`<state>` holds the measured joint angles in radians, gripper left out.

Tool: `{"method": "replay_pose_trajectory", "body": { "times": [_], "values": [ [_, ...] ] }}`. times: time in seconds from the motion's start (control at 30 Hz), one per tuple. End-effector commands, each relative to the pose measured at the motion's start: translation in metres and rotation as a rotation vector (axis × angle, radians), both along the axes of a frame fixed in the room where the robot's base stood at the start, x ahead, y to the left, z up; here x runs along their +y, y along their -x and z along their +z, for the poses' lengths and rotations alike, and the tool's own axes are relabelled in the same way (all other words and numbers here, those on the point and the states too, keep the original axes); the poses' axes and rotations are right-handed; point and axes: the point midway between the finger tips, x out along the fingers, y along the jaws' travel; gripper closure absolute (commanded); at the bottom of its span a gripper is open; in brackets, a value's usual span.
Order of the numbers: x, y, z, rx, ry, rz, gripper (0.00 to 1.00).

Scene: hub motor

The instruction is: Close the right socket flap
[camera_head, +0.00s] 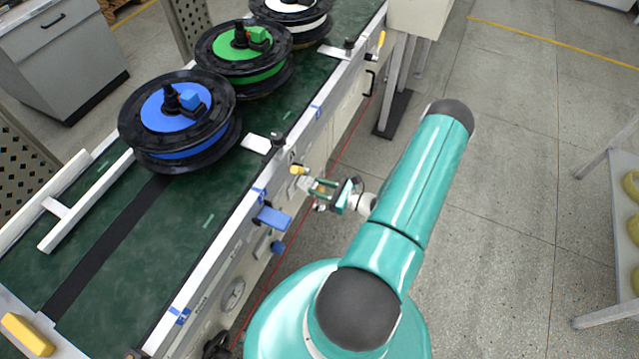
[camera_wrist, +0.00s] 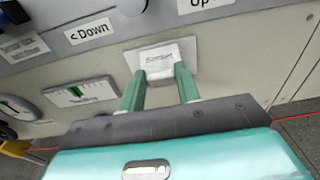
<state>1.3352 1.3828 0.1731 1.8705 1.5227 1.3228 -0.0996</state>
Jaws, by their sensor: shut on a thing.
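A pale square socket flap with a printed label (camera_wrist: 160,52) is on the conveyor's side panel in the wrist view, below the "Up" and "Down" labels. My gripper (camera_wrist: 160,78) has its two green fingers at the flap's lower part, shut on it with a gap between the fingers. I cannot tell the flap's exact angle to the panel. In the head view my gripper (camera_head: 308,184) is at the conveyor's side, and the flap is too small to make out clearly.
The green conveyor (camera_head: 185,235) carries a blue spool (camera_head: 170,122), a green spool (camera_head: 243,72) and a white spool. A blue box (camera_head: 273,219) sticks out from the conveyor side.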

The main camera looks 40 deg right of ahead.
Motion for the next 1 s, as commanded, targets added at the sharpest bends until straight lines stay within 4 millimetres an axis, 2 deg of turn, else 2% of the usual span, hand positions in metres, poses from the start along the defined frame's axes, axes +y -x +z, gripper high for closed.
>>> {"method": "replay_pose_trajectory", "body": {
  "times": [0.5, 1.0],
  "values": [
    [0.006, -0.011, -0.039, -0.459, -0.166, -0.002, 0.9],
    [0.012, -0.028, -0.056, -0.769, -0.276, 0.002, 0.9]
  ]
}}
